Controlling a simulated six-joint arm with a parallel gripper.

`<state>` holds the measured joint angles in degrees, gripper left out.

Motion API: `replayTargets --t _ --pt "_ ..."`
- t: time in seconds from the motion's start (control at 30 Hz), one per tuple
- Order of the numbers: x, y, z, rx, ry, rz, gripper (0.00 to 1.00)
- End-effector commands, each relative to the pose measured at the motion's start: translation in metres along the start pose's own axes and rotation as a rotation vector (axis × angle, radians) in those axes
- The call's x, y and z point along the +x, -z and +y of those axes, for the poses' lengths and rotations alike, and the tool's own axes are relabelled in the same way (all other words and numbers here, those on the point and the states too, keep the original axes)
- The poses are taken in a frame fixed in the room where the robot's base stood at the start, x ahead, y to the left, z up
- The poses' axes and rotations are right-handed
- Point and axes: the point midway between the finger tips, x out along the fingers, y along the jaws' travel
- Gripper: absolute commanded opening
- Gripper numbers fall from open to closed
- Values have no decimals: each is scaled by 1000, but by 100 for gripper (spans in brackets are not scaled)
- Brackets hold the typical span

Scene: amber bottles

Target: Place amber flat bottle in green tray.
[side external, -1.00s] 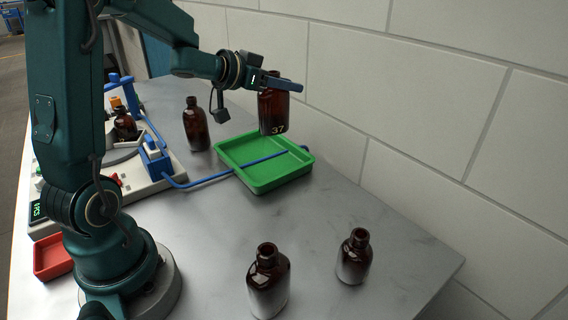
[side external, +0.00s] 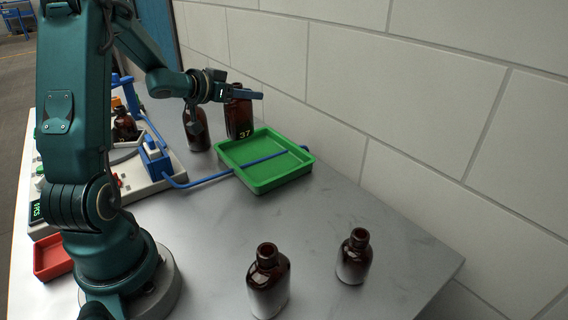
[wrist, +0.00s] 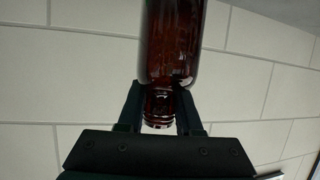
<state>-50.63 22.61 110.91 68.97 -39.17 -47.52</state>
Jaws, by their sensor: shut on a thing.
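The amber flat bottle (side external: 238,118), marked 37, is upright and held at its neck by my gripper (side external: 246,95). In the side view its base appears by the back left rim of the green tray (side external: 232,167); I cannot tell whether it is above the tray or behind it. The tray is empty apart from a blue bar lying across it in the picture. In the wrist view, the fingers of my gripper (wrist: 158,102) are shut around the neck of the bottle (wrist: 172,42).
Another amber bottle (side external: 197,133) stands close left of the held one. Two more amber bottles (side external: 268,283) (side external: 355,258) stand at the front. A white station with blue parts (side external: 155,160) is left of the tray. A red tray (side external: 50,262) sits at far left. Tabletop right of the tray is clear.

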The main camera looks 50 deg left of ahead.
Motion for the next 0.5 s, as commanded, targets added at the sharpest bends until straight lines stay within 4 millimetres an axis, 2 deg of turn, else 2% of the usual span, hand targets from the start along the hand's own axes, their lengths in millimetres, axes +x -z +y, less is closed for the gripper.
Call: replayTargets --t 0.03,0.2,0.4,0.5 --pt "10 -5 9 -4 -7 -6 0" --pt "33 -12 28 -1 -6 -3 0" --pt "45 -17 36 0 -1 -2 0" --pt "48 -26 36 -3 -1 -6 0"
